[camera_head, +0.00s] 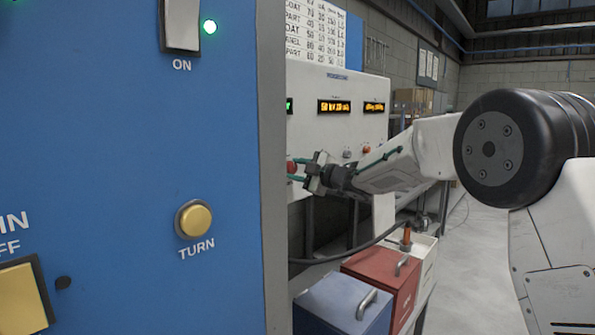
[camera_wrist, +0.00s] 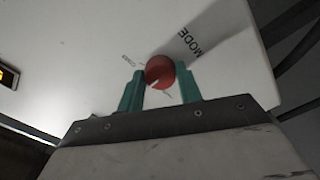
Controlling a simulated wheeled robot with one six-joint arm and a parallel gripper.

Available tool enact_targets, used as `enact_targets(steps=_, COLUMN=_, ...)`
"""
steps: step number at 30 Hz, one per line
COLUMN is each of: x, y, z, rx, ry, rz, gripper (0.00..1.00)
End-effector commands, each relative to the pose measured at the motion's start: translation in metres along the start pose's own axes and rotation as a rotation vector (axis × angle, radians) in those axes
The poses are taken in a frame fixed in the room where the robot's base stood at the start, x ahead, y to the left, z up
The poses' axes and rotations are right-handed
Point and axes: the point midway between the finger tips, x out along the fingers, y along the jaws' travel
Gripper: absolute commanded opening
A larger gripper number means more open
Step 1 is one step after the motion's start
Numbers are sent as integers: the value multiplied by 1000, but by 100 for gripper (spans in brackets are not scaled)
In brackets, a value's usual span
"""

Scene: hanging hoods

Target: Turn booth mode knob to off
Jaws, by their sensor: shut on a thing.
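The red round knob (camera_wrist: 160,70) sits on a white control panel (camera_wrist: 90,50) with the word MODE printed beside it. Small labels around the knob are too small to read surely. A pale mark shows on the knob's lower left edge. My gripper (camera_wrist: 160,86) has its two teal fingers on either side of the knob and is shut on it. In the head view, my gripper (camera_head: 299,173) reaches the panel's left part, and the red knob (camera_head: 291,168) is partly hidden by the blue cabinet's edge and the fingers.
A large blue cabinet (camera_head: 120,130) fills the left, with a yellow TURN button (camera_head: 194,219). The white panel (camera_head: 340,90) bears amber displays and other small knobs. Blue (camera_head: 340,305), red (camera_head: 380,275) and white boxes stand below my arm. Floor at right is clear.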

Motion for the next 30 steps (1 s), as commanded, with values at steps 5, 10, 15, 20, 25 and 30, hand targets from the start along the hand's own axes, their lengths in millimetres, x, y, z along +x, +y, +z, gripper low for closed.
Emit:
enact_targets(steps=5, x=0, y=1, z=0, rx=-1, ry=-1, rz=1, gripper=12)
enact_targets(steps=10, x=0, y=1, z=0, rx=-1, ry=-1, rz=1, gripper=12)
enact_targets(steps=15, x=0, y=0, z=0, rx=-1, ry=-1, rz=1, gripper=57)
enact_targets(steps=20, x=0, y=0, z=0, rx=0, ry=0, rz=0, gripper=57)
enact_targets(steps=25, x=-12, y=1, z=0, rx=0, ry=-1, rz=1, gripper=57)
enact_targets(steps=30, x=-42, y=2, z=1, rx=-1, ry=-2, rz=2, gripper=57)
